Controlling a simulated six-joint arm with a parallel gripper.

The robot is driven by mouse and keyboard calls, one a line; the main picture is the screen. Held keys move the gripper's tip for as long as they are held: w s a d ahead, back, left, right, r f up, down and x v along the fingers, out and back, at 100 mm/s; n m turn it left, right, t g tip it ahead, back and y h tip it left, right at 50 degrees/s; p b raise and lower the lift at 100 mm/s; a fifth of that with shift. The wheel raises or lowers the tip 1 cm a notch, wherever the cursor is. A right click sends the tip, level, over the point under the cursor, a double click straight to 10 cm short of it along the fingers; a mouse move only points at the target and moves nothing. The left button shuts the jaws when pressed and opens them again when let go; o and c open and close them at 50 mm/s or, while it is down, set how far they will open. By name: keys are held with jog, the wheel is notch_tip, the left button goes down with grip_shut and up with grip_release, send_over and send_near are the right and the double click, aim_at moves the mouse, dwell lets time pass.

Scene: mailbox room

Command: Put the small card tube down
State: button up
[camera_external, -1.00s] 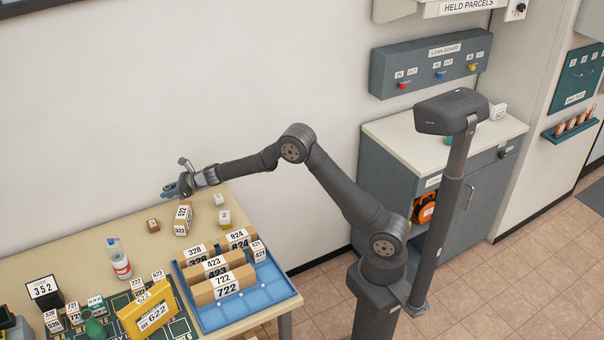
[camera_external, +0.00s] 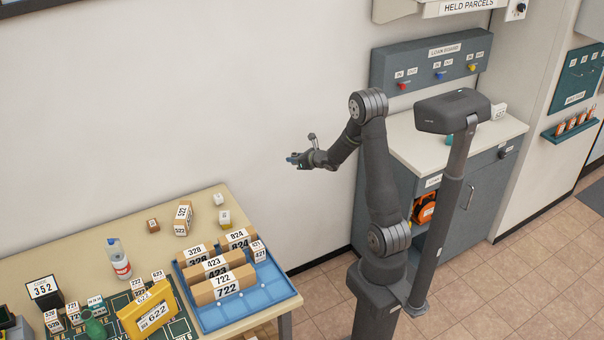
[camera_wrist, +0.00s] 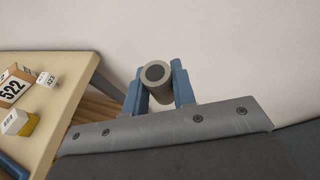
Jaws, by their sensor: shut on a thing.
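My gripper (camera_external: 292,160) is shut on the small card tube, a short grey cylinder with a dark round end. The tube (camera_wrist: 156,75) sits between the two blue fingers in the wrist view, its end facing the camera. In the external view my gripper is in the air, right of the table (camera_external: 130,208) and above its height, in front of the bare wall. The tube is too small there to make out clearly.
On the table stand a blue tray (camera_external: 285,290) with numbered boxes, a box marked 522 (camera_external: 183,218), a small brown block (camera_external: 153,225), a bottle (camera_external: 120,262) and a yellow box (camera_external: 150,310). The grey cabinet's white top (camera_external: 405,140) is at right, behind my arm.

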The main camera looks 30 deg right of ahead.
jog(key=s+a+r+n+g+y, duration=0.1)
jog(key=s+a+n+g+y, duration=0.2)
jog(key=a, duration=0.9)
jog(key=s+a+r+n+g+y, duration=0.1)
jog(key=s+a+n+g+y, duration=0.2)
jog(key=a, duration=1)
jog(key=s+a+r+n+g+y, duration=0.1)
jog(key=s+a+n+g, duration=0.4)
jog(key=a, duration=0.7)
jog(key=shift+s+a+r+n+g+y, duration=0.1)
jog(key=shift+a+n+g+y, duration=0.05)
jog(key=shift+n+y, duration=0.35)
jog(key=shift+s+a+n+g+y, duration=0.1)
jog(key=shift+a+n+g+y, duration=0.05)
jog(key=shift+n+y, duration=0.3)
jog(key=s+a+f, duration=0.1)
jog(key=a+f, duration=0.1)
jog(key=a, duration=0.1)
jog(key=s+a+f, duration=0.1)
jog(key=a+f, duration=0.1)
jog(key=a, duration=0.2)
jog(key=s+a+f, duration=0.1)
jog(key=a+f, duration=0.1)
jog(key=a, duration=0.1)
jog(key=shift+a+f, duration=0.15)
jog(key=shift+f, duration=0.05)
jog(key=shift+s+a+f, duration=0.1)
jog(key=shift+a+f, duration=0.1)
jog(key=shift+f, duration=1.95)
